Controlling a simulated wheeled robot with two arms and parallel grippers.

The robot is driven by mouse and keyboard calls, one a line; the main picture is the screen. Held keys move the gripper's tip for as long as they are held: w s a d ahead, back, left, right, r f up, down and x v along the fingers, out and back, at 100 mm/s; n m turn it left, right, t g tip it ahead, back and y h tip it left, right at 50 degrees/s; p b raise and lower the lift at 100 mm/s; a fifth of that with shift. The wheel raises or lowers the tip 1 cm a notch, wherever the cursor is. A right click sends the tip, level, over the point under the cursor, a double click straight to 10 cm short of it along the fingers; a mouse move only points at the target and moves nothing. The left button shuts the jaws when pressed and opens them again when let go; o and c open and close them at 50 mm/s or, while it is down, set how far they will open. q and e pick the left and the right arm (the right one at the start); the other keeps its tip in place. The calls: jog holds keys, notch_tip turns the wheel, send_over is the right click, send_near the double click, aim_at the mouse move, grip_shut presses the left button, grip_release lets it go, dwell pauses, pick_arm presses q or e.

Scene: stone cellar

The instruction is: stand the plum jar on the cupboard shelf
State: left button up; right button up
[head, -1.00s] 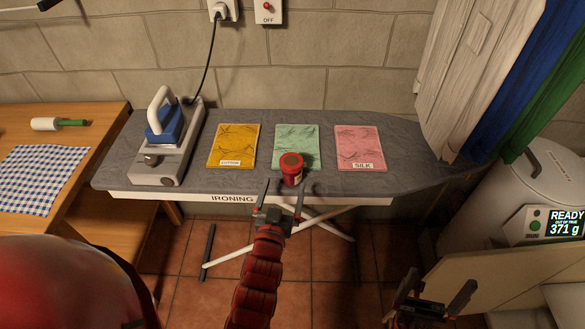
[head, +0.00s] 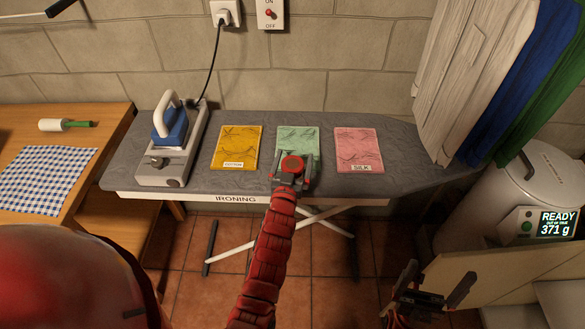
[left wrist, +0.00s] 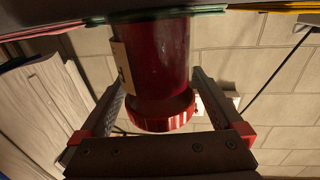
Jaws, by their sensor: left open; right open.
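The plum jar (head: 291,163), dark red with a bright red lid and a pale label, stands on the front of the ironing board by the green cloth. It also shows in the left wrist view (left wrist: 155,60), upside down there, between the two fingers. My left gripper (head: 291,174) is open, with one finger on either side of the jar. Gaps show beside the jar, so the fingers do not look closed on it. My right gripper (head: 438,280) is open and empty at the lower right. I cannot make out the cupboard shelf in these views.
The grey ironing board (head: 400,165) also bears an iron (head: 172,125) on its stand, a yellow cloth (head: 237,148), a green cloth (head: 297,140) and a pink cloth (head: 358,150). A wooden table (head: 95,125) is left. A white bin (head: 515,190) with a display stands right.

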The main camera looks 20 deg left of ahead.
pick_arm(q)
jog(key=shift+w+f, duration=0.1)
jog(key=shift+w, duration=0.35)
jog(key=c, duration=1.5)
